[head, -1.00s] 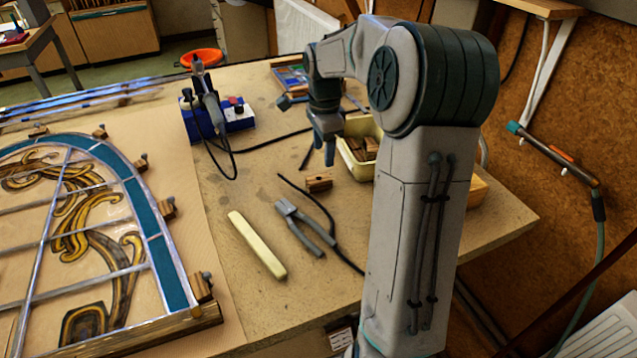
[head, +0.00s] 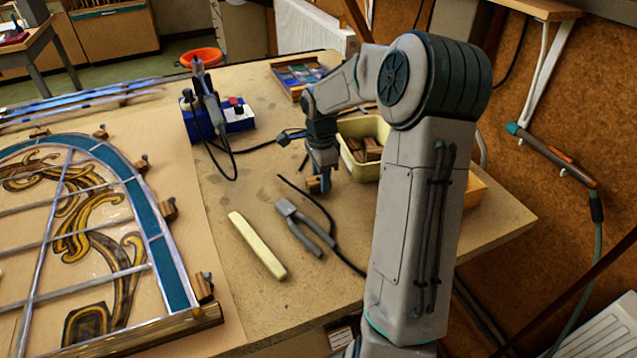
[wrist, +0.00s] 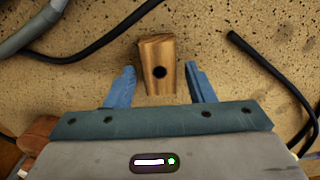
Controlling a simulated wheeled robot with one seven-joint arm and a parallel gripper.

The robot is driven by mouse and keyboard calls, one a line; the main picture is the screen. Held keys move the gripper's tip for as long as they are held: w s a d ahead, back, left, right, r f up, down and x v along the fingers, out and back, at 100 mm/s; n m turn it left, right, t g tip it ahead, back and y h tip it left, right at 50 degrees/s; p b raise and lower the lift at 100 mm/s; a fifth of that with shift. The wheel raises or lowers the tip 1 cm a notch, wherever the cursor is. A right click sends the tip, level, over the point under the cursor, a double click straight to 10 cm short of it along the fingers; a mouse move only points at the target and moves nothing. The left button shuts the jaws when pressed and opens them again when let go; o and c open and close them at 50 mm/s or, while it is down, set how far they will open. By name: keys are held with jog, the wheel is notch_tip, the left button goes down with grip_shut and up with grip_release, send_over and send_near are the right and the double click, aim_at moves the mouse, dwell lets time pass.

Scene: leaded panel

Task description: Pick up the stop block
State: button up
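The stop block (wrist: 158,62) is a small wooden block with a dark round hole. It lies on the bench and shows between my gripper's two blue fingers in the wrist view. My gripper (wrist: 160,85) is open, with a gap on each side of the block. In the head view my gripper (head: 323,186) is low over the bench, and the block (head: 313,185) is mostly hidden behind the fingers. Whether the fingers reach down around the block I cannot tell exactly.
Pliers (head: 304,228) and a pale bar (head: 257,246) lie in front. A cream bin (head: 362,128) with wooden blocks stands right behind my gripper. A soldering iron on a blue unit (head: 236,116) is at the back left. The leaded panel (head: 139,205) lies left. Black cable (wrist: 100,45) runs nearby.

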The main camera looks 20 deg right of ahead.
jog(key=c, duration=0.7)
jog(key=shift+c, duration=0.2)
jog(key=shift+r, duration=0.15)
